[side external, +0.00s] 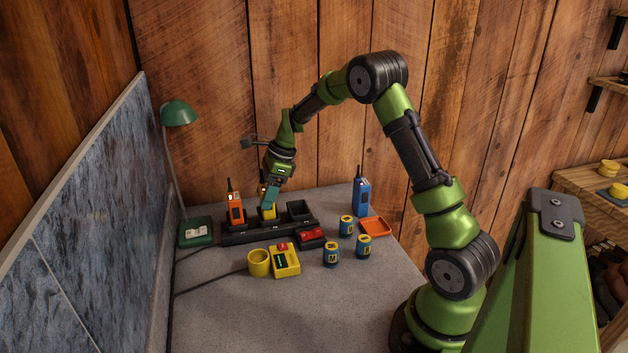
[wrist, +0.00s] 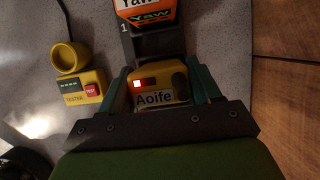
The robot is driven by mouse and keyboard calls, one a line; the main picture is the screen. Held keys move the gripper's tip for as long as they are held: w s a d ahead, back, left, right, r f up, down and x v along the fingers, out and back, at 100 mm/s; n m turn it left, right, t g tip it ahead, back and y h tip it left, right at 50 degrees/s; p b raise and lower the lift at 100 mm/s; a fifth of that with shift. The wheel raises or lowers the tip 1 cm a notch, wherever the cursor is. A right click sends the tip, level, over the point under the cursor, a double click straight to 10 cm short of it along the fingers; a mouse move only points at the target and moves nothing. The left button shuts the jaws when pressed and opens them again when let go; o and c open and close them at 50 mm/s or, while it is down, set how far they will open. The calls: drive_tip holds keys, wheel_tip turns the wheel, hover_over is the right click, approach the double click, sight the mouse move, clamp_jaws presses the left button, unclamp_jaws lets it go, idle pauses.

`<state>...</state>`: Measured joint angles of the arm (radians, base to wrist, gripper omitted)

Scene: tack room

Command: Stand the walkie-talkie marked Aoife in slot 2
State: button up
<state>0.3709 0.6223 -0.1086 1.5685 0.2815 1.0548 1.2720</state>
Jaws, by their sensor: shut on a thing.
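The yellow walkie-talkie marked Aoife (wrist: 155,98) is between the teal fingers of my gripper (wrist: 160,88), with a small red light lit on its top. In the side view my gripper (side external: 270,196) points down, shut on the yellow walkie-talkie (side external: 268,213), which is upright at the middle slot of the black charger rack (side external: 250,236). I cannot tell whether its base is fully seated. The slot's number is hidden. An orange walkie-talkie (side external: 236,208) stands in the neighbouring slot; the wrist view shows a 1 beside it and the name Yaw (wrist: 145,20).
The rack's right slot (side external: 300,209) is empty. A red item (side external: 311,234) lies in a black holder. A yellow tester (side external: 286,261), a yellow cup (side external: 259,263), several blue-yellow cans (side external: 331,254), an orange tray (side external: 375,227), a blue walkie-talkie (side external: 361,197) and a green lamp (side external: 195,232) stand around.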

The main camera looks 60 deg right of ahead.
drive_tip(key=shift+f, duration=0.65)
drive_tip(key=o, duration=1.3)
drive_tip(key=shift+c, duration=0.2)
drive_tip(key=v, duration=1.1)
